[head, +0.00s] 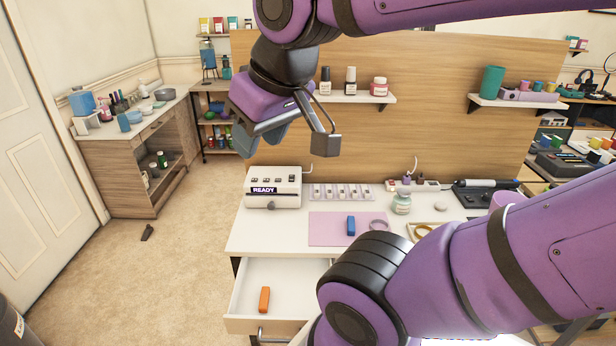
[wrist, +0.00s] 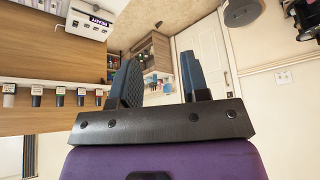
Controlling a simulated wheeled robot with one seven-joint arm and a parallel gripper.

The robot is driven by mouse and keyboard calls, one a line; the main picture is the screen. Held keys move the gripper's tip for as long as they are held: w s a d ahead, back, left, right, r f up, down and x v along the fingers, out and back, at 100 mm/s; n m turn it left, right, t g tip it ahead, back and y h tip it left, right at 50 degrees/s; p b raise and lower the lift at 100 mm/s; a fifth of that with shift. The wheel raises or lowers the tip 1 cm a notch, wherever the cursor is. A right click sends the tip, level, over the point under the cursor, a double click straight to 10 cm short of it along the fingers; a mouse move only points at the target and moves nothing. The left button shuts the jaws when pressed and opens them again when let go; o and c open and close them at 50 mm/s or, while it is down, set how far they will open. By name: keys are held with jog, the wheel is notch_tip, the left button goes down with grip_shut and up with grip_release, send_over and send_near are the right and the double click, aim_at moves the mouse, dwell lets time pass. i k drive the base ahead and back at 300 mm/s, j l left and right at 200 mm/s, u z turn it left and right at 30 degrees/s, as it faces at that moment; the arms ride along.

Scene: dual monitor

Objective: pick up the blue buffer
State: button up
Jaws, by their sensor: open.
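The blue buffer (head: 351,226) is a small blue block standing on the pink mat (head: 325,233) on the white desk in the head view. My gripper (head: 300,143) is up in the air above the back of the desk, to the left of and well above the buffer. It is open with nothing between its fingers. In the wrist view my gripper's two blue-grey fingers (wrist: 160,83) stand apart, pointing toward the room's door and cabinet. The blue buffer does not show in the wrist view.
An orange block (head: 264,299) lies in the open drawer (head: 246,290) at the desk's front. A white box reading READY (head: 273,188) stands left of the mat. My arm covers the desk's right front.

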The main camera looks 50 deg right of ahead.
aim_at(350, 221)
jog(key=z, duration=1.55)
jog(key=i+l+u, duration=0.2)
jog(key=l+u, duration=0.25)
jog(key=i+l+u, duration=0.15)
jog(key=l+u, duration=0.15)
jog(key=u, duration=0.2)
